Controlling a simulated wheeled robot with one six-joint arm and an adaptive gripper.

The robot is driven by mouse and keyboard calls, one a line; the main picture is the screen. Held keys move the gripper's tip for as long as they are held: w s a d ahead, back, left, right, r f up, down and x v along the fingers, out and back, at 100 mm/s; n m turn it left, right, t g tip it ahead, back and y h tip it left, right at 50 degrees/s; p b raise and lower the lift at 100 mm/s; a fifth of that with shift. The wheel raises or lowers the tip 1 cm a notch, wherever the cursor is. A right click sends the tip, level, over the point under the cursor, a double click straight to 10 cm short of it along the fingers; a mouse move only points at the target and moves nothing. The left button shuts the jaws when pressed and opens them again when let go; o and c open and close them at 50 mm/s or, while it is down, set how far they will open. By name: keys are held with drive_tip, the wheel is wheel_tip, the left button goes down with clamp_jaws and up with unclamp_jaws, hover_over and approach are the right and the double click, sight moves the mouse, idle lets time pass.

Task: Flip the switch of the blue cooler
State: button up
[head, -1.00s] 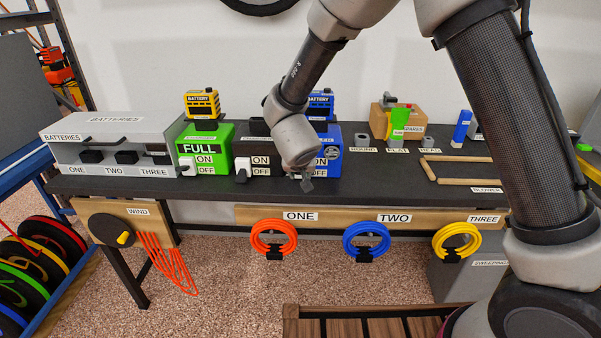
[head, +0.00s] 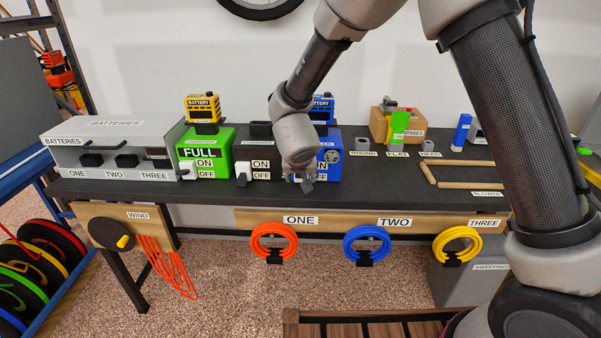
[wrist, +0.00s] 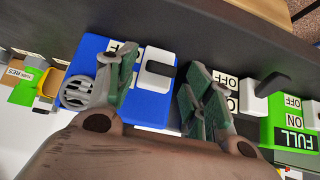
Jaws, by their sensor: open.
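The blue cooler (head: 330,163) stands on the dark workbench, a blue box with a round grille on its front. My gripper (head: 305,182) is in front of its left part and hides its switch in the head view. In the wrist view, which is turned upside down, the white switch (wrist: 158,68) with a dark tip is on the cooler (wrist: 85,105). My gripper (wrist: 163,82) is open and empty, one finger on each side of the switch. Contact with the switch cannot be told. The cooler's ON/OFF label is mostly covered by a finger.
A dark box (head: 262,152) with its own white switch (head: 242,174) stands left of the cooler, then a green box (head: 208,152). A blue battery (head: 321,106) sits on top of the cooler. Coiled hoses hang below the bench edge; free bench surface lies right of the cooler.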

drive_tip(key=v, duration=1.2)
